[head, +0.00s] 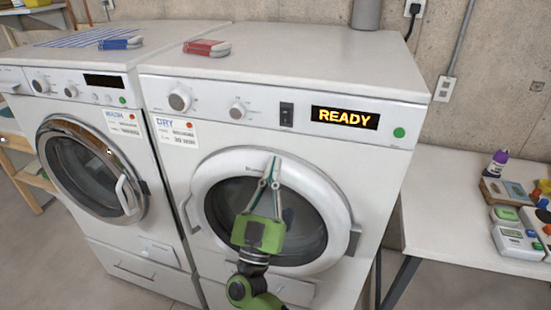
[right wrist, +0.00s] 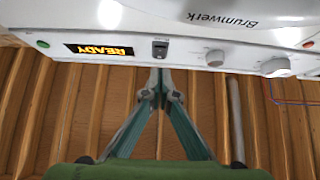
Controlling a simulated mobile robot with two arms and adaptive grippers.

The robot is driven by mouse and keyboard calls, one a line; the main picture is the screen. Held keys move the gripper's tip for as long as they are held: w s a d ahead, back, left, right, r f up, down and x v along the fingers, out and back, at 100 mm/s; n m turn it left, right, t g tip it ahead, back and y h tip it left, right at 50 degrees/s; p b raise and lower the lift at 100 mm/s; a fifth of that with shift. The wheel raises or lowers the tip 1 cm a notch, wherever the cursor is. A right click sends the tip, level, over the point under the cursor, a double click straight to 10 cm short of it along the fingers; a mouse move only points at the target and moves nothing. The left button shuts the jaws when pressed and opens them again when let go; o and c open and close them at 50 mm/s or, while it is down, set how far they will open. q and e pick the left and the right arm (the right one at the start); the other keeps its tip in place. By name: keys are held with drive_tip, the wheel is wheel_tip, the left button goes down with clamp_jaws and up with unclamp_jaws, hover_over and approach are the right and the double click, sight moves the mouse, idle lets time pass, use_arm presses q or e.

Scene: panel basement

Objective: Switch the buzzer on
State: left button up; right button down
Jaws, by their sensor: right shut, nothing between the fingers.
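The right-hand machine, the dryer (head: 300,75), has a dark rocker switch (head: 286,114) on its front panel, between a knob and the lit READY display (head: 345,117). The label by the switch is too small to read. The switch also shows in the right wrist view (right wrist: 160,48), just beyond the fingertips. My right gripper (head: 271,168) is shut and empty, pointing up in front of the dryer door, below the switch in the head view. The fingertips (right wrist: 160,80) appear apart from the switch. Which way the rocker is set is unclear. My left gripper is not in view.
Two knobs (head: 180,99) sit left of the switch and a green button (head: 399,132) right of the display. A washer (head: 80,100) stands at left. Red (head: 207,48) and blue (head: 120,43) items lie on top. A side table (head: 450,220) at right holds several small things.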

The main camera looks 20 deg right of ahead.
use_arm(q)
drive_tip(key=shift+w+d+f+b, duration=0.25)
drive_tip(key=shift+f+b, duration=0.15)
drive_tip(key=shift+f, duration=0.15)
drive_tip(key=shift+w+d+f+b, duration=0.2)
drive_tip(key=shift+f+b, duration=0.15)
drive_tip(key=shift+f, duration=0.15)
use_arm(e)
drive_tip(key=v, duration=0.5)
drive_tip(key=shift+w+f, duration=0.1)
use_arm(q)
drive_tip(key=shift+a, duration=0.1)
